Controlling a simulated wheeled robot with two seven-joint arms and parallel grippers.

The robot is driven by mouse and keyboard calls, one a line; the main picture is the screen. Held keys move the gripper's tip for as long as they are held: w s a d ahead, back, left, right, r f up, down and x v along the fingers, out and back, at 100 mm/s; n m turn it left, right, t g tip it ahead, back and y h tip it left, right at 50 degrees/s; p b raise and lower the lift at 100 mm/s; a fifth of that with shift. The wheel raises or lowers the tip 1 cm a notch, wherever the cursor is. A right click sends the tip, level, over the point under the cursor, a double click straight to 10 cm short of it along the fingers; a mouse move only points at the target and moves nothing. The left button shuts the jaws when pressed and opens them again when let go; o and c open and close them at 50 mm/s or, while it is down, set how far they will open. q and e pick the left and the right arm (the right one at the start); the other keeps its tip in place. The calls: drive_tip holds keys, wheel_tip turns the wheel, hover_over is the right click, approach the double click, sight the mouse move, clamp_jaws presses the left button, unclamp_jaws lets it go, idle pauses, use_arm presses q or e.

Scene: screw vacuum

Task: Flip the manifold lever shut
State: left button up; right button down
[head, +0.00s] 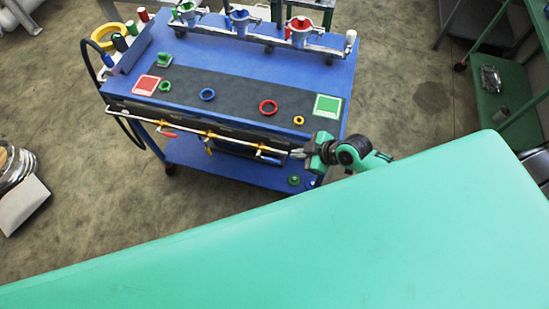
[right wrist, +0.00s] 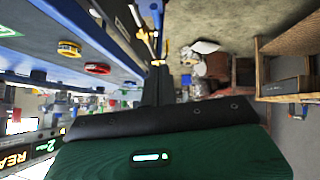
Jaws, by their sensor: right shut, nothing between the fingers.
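The manifold is a thin pale pipe (head: 185,131) running along the front edge of the blue cart, with several brass fittings on it. A red lever (head: 169,135) hangs by the left fitting, and a small orange-red lever (head: 209,151) by the middle one. At the right fitting (head: 259,151) the lever's position is too small to tell. My right gripper (head: 296,154) is shut and empty at the pipe's right end; contact cannot be told. In the right wrist view its dark fingers (right wrist: 158,66) point along the brass-and-pale pipe (right wrist: 148,36). My left gripper is out of view.
The blue cart (head: 335,75) carries a red ring (head: 268,107), a blue ring (head: 207,95), a yellow ring (head: 299,120) and a rack of funnel-like cups (head: 240,20). A black hose (head: 88,65) loops at its left. Open floor (head: 80,200) lies in front.

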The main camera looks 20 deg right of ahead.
drive_tip(key=shift+f, duration=0.1)
drive_tip(key=p, duration=0.3)
hover_over(270, 159)
drive_tip(key=s+d, duration=0.1)
drive_tip(key=s, duration=0.2)
wheel_tip(270, 159, down, 7)
drive_tip(key=f, duration=0.1)
drive_tip(key=d+f, duration=0.1)
drive_tip(key=shift+w+f, duration=0.3)
drive_tip(key=shift+w, duration=0.1)
drive_tip(key=shift+f, duration=0.6)
